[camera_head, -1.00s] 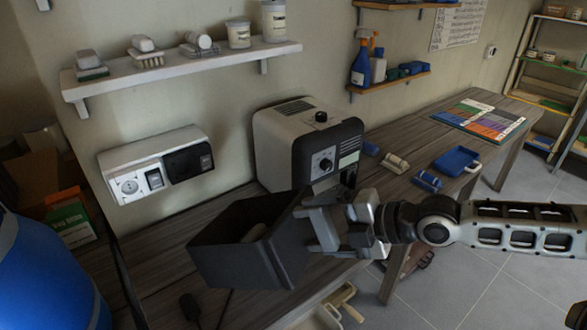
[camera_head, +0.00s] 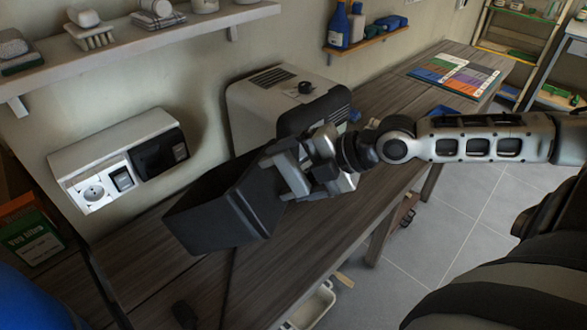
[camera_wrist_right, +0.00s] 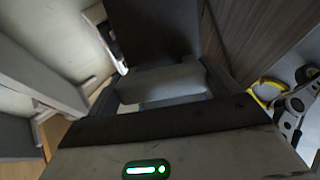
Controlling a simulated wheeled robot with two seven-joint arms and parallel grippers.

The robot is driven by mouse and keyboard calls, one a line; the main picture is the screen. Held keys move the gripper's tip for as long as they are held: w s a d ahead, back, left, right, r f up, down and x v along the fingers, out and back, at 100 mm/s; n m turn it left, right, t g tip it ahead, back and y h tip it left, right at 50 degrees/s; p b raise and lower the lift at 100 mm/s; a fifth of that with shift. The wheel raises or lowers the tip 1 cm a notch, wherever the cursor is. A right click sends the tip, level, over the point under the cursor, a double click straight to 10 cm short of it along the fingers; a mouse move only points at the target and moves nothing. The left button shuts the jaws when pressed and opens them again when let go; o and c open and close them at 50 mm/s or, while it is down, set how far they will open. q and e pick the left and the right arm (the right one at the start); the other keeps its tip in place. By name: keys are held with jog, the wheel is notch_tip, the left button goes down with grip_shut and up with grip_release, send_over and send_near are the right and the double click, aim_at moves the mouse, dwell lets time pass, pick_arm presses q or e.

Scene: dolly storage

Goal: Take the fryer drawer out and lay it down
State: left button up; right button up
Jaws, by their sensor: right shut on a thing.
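The fryer drawer, a dark grey open box (camera_head: 212,222), is in the middle of the head view, outside the fryer and above the table, tilted. My right gripper (camera_head: 287,176) is shut on its front end at the handle side. The right arm comes in from the right and partly covers the drawer and the fryer. The fryer body (camera_head: 262,105), pale with a dark front, stands against the wall behind the gripper. In the right wrist view the dark drawer (camera_wrist_right: 150,40) fills the upper middle, close to the camera. My left gripper is not in view.
The wooden table (camera_head: 160,285) runs along the wall, with bare room below and left of the drawer. A white socket panel (camera_head: 95,175) is on the wall at left. A wall shelf (camera_head: 150,40) is above. A colored chart (camera_head: 455,75) lies at the table's far end.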

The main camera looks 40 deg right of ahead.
pick_arm(q)
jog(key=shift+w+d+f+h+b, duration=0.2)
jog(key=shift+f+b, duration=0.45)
jog(key=shift+b, duration=0.7)
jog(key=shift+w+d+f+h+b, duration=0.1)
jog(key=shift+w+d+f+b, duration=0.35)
jog(key=shift+b, duration=0.9)
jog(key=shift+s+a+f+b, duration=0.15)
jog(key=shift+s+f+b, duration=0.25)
jog(key=shift+b, duration=0.2)
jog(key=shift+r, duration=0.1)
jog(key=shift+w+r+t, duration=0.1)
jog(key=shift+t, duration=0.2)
